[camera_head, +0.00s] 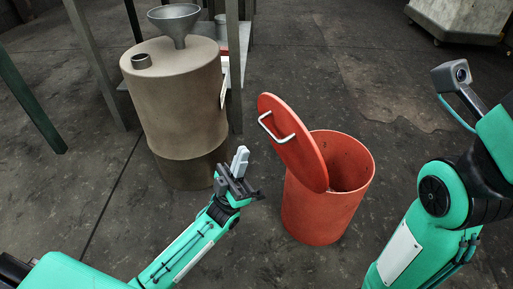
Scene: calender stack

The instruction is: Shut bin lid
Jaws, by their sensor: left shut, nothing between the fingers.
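A red bin (318,213) stands upright on the floor in the middle of the view. Its round red lid (298,150) is raised and tilted at the bin's left side, with a pale handle (277,126) on its outer face. The bin's mouth is partly uncovered, and its inside shows at the right of the lid. My left gripper (241,160) is shut and empty, left of the bin and apart from the lid. My right arm (440,190) shows at the right, but I cannot make out its gripper.
A tan drum (178,100) with a metal funnel (175,22) on top stands behind my left gripper. Metal frame legs (97,62) rise around it. A grey wheeled block (463,18) is at the far right. The floor behind the bin is clear.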

